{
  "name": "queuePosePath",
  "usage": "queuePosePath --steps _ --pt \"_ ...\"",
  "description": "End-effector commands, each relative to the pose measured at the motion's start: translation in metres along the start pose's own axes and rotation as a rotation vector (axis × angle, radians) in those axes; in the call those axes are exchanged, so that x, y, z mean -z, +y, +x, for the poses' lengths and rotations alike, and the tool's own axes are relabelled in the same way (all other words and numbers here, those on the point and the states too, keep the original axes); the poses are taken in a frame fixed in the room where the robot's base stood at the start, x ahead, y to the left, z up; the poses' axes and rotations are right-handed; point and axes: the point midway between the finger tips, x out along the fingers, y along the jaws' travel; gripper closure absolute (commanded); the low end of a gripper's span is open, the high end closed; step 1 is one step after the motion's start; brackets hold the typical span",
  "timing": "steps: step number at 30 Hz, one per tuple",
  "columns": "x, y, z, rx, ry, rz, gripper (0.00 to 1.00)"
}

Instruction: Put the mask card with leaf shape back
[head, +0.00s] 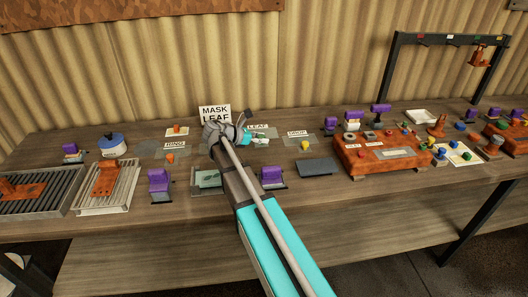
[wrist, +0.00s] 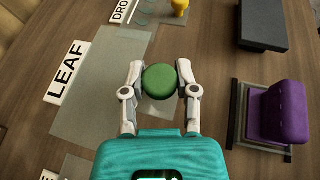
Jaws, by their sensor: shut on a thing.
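In the wrist view my gripper (wrist: 162,90) is shut on a round green knob (wrist: 159,82), with one finger on each side. A grey translucent mat (wrist: 95,90) lies just left of the knob, beside a white LEAF label (wrist: 65,72). In the head view the LEAF label (head: 258,127) lies on the table close to my wrist, and a MASK LEAF sign (head: 214,113) stands behind.
A DROP label (wrist: 122,8) and yellow knob (wrist: 180,6) lie beyond the mat. A purple clamp (wrist: 275,112) and a dark block (wrist: 263,22) stand to the right. A RING label (head: 175,142) lies left of my arm, and an orange console (head: 380,152) stands right.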

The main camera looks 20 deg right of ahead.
Motion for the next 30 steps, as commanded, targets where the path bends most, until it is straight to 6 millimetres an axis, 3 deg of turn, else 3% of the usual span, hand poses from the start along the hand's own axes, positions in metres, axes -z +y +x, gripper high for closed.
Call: queuePosePath --steps 4,22,30 --pt "0.011 0.009 0.009 0.0 0.0 0.0 1.0" --pt "0.015 0.014 0.013 0.001 0.0 0.0 1.0" --pt "0.033 0.019 0.024 0.001 0.0 0.0 1.0"
